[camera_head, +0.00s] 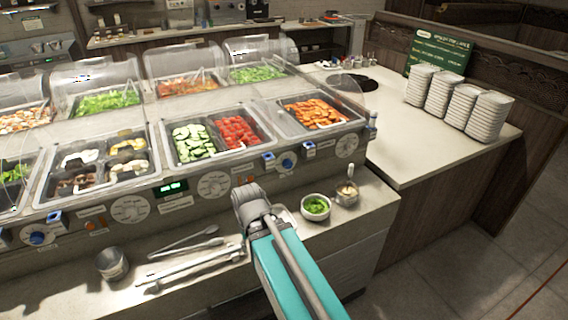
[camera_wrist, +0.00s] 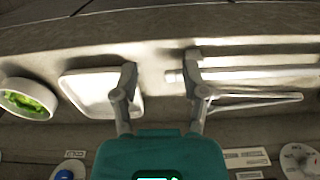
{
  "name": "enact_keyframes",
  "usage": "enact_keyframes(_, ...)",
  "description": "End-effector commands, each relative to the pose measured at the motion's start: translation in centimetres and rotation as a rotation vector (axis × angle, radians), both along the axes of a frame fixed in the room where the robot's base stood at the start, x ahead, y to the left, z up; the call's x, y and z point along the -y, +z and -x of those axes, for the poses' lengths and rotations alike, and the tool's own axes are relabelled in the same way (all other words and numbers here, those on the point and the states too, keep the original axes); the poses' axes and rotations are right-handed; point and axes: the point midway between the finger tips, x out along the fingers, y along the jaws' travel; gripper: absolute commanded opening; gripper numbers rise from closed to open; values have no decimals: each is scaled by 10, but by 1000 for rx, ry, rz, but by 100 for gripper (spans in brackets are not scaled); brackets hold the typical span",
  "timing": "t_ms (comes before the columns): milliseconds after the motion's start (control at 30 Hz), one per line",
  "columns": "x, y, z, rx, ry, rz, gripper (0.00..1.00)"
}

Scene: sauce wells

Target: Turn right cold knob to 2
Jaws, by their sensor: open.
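A round blue knob (camera_head: 287,161) is on the right part of the counter's front panel, below the carrot well. Its setting is too small to read. A blue part also shows at the lower left edge of the wrist view (camera_wrist: 65,174). Large pale dials sit on either side of the knob, one to the left (camera_head: 214,184) and one at the right end (camera_head: 347,146). My gripper (camera_wrist: 160,68) is open and empty, its two fingers apart over the lower shelf. In the head view it is below and left of the blue knob, not touching it.
On the lower shelf are a bowl of greens (camera_head: 316,206), a small jar (camera_head: 346,193), a white tray (camera_wrist: 113,96), tongs (camera_head: 190,266) and a metal cup (camera_head: 111,264). Stacked white plates (camera_head: 444,95) stand on the right counter. Clear sneeze guards cover the food wells.

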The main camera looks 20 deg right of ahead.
Motion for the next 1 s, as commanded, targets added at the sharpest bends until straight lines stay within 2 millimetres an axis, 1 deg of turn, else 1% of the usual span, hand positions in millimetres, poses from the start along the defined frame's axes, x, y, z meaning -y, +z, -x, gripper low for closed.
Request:
enact_keyframes(300,0,0,0,0,0,0,57)
enact_keyframes(333,0,0,0,0,0,0,61)
enact_keyframes(467,1,0,-1,5,2,-6,85)
enact_keyframes(500,1,0,-2,9,4,-11,87)
enact_keyframes(633,5,-1,-9,37,16,-46,87)
enact_keyframes(700,15,-2,-15,65,20,-77,87)
enact_keyframes(767,19,-1,-22,99,30,-109,87)
enact_keyframes(867,29,0,-36,171,50,-170,87)
enact_keyframes(1000,48,6,-60,310,74,-254,87)
